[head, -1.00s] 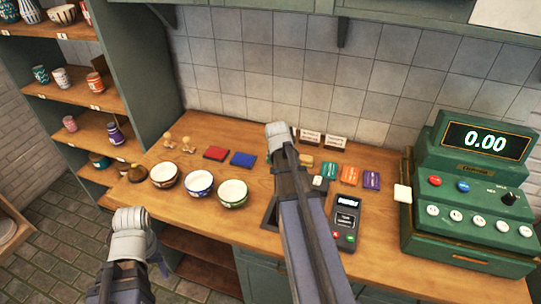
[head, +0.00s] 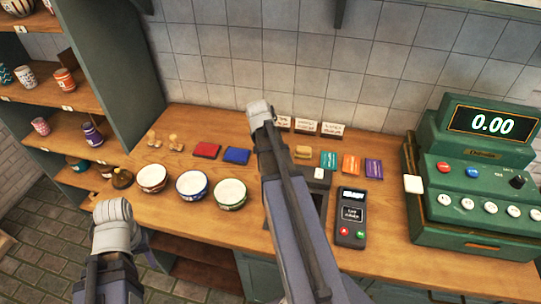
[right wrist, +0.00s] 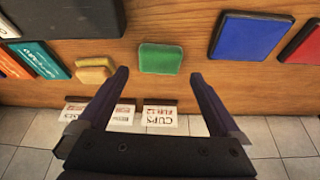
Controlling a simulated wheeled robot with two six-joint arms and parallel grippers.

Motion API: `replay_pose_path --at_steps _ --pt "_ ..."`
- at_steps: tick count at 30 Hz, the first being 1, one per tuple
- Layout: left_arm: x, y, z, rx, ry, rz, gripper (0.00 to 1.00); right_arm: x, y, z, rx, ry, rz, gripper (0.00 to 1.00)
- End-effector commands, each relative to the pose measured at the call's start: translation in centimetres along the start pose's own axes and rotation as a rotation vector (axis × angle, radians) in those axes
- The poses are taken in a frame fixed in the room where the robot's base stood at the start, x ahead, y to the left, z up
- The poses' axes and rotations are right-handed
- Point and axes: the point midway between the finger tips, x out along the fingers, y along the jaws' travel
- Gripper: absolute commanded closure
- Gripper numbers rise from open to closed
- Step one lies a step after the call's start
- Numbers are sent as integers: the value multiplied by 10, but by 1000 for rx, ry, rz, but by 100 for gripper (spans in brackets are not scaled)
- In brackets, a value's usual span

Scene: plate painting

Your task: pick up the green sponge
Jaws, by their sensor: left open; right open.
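The green sponge (right wrist: 160,58) lies on the wooden counter in the right wrist view. In the head view it cannot be seen, and my right arm covers part of the counter there. My right gripper (right wrist: 158,74) is open and empty; in the right wrist view the sponge shows between and just beyond its fingertips. I cannot tell how high the gripper is above the counter. My left gripper (head: 113,222) is open, low at the left in the head view, in front of the counter and well away from the sponge.
A yellow sponge (right wrist: 95,70) lies beside the green one, and a blue pad (right wrist: 249,36) on the other side. Small cards (head: 306,127) stand by the wall. Three bowls (head: 194,186), a card terminal (head: 351,213) and a green cash register (head: 470,205) also occupy the counter.

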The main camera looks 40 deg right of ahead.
Motion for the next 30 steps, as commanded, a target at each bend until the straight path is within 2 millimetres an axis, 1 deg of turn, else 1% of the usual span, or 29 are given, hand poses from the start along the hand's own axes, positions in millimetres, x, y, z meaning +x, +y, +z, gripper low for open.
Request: replay_pose_path --at_steps 1,5,8,11,18,21,29,30 --pt "7 1 0 0 0 0 50 7 0 1 0 0 0 0" --pt "5 0 0 0 0 0 50 6 0 0 0 0 0 0" --pt "9 1 -1 0 0 0 50 9 0 0 0 0 0 0" --pt "17 2 -1 0 0 0 50 18 0 1 0 0 0 0" --pt "46 4 -3 0 0 0 50 50 -1 2 0 0 0 0" --pt "54 5 -3 0 0 0 50 58 -1 2 0 0 0 0" --pt "53 5 -3 0 0 0 50 57 0 0 0 0 0 0" --pt "53 5 -3 0 0 0 50 57 0 0 0 0 0 2"
